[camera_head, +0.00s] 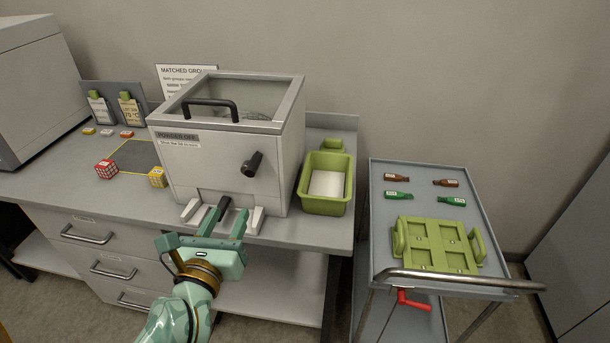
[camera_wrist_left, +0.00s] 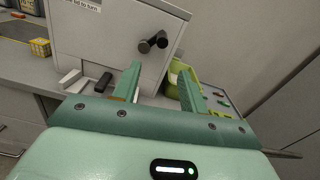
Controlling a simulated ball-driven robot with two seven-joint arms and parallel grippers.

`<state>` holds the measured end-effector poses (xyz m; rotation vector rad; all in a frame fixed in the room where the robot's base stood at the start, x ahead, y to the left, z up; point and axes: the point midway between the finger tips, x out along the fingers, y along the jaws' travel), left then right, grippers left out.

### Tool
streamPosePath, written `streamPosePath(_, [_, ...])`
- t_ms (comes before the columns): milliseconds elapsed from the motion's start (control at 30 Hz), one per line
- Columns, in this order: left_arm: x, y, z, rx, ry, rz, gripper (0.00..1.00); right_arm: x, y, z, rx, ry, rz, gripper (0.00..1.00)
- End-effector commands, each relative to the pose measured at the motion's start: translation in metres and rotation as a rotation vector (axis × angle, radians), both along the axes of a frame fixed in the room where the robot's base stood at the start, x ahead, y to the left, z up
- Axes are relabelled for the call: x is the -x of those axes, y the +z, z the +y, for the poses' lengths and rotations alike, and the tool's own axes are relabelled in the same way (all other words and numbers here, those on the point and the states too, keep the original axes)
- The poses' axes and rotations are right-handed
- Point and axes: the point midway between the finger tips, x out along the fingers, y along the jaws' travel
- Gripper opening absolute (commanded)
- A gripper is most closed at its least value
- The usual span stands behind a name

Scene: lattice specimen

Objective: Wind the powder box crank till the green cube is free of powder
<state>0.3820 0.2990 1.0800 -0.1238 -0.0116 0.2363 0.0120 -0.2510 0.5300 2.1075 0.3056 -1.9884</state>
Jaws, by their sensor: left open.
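The powder box (camera_head: 225,150) is a grey box with a glass-topped lid, standing on the bench. Its black crank (camera_head: 252,165) sticks out of the front face, and it also shows in the left wrist view (camera_wrist_left: 152,43). My left gripper (camera_head: 222,215) is open and empty, low in front of the box and below the crank, apart from it. In the left wrist view its fingers (camera_wrist_left: 158,85) point at the front face, under the crank. The green cube cannot be made out; the inside of the box is barely visible through the glass. My right gripper is not in view.
A green bin (camera_head: 309,202) stands right of the box. Red (camera_head: 105,169) and yellow (camera_head: 158,176) lattice cubes sit to its left. Grey prongs (camera_head: 257,219) and a black piece project at the box's front foot. A trolley (camera_head: 381,233) with bottles and a green tray stands at right.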

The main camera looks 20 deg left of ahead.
Motion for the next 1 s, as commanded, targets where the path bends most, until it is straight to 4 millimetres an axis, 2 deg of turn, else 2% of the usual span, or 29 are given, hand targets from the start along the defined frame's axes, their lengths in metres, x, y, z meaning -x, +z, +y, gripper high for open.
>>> streamPosePath(167, [-0.017,0.002,0.004,0.008,0.000,-0.006,0.43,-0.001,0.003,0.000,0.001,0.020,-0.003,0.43])
streamPosePath(267, [-0.037,0.002,0.009,0.005,0.001,-0.007,0.43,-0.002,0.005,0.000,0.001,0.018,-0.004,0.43])
streamPosePath(500, [-0.098,0.001,0.023,0.005,0.001,-0.005,0.43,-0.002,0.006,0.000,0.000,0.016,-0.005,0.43])
streamPosePath(700, [-0.137,0.000,0.033,0.004,0.000,-0.004,0.43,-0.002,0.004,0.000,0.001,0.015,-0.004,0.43])
streamPosePath(833, [-0.152,-0.001,0.036,0.005,0.000,-0.002,0.43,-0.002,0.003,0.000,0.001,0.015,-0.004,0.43])
streamPosePath(1000, [-0.158,0.000,0.038,0.003,-0.001,-0.002,0.43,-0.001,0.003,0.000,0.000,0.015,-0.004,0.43])
